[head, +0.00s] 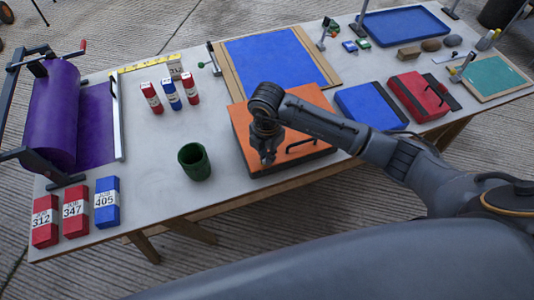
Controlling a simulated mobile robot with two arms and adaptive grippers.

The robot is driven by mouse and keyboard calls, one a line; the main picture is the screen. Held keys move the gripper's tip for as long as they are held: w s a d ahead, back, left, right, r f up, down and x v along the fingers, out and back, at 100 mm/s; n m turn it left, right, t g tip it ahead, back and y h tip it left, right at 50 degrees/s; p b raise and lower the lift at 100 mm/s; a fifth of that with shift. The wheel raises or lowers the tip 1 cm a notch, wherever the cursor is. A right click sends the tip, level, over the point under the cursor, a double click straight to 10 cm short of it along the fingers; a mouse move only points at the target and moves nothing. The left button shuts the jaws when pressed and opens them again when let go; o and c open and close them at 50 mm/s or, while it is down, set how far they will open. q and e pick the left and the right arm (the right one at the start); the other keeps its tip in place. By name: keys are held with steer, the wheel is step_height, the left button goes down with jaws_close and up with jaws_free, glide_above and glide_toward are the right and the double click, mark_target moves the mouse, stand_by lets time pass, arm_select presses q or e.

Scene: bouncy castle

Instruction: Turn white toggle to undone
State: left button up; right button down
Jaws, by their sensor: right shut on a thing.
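I cannot make out a white toggle for sure in the head view. My right gripper (268,157) points down over the orange block (238,118), just left of its black handle (303,145). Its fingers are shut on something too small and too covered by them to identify. My left gripper is not in view.
A green cup (194,162) stands left of the orange block. Blue (370,106) and red (417,95) blocks lie to its right, a blue sheet on a board (270,60) behind. A purple roll (52,110) and several numbered blocks (76,217) are at left.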

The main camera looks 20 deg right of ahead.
steer(key=m+p, duration=0.1)
steer(key=m, duration=0.4)
steer(key=shift+r+m, duration=0.1)
steer(key=shift+m, duration=0.2)
steer(key=shift+w, duration=0.1)
stand_by(0.4)
steer(key=c, duration=1.4)
jaws_free()
step_height(320, 180, up, 12)
steer(key=shift+f, duration=0.1)
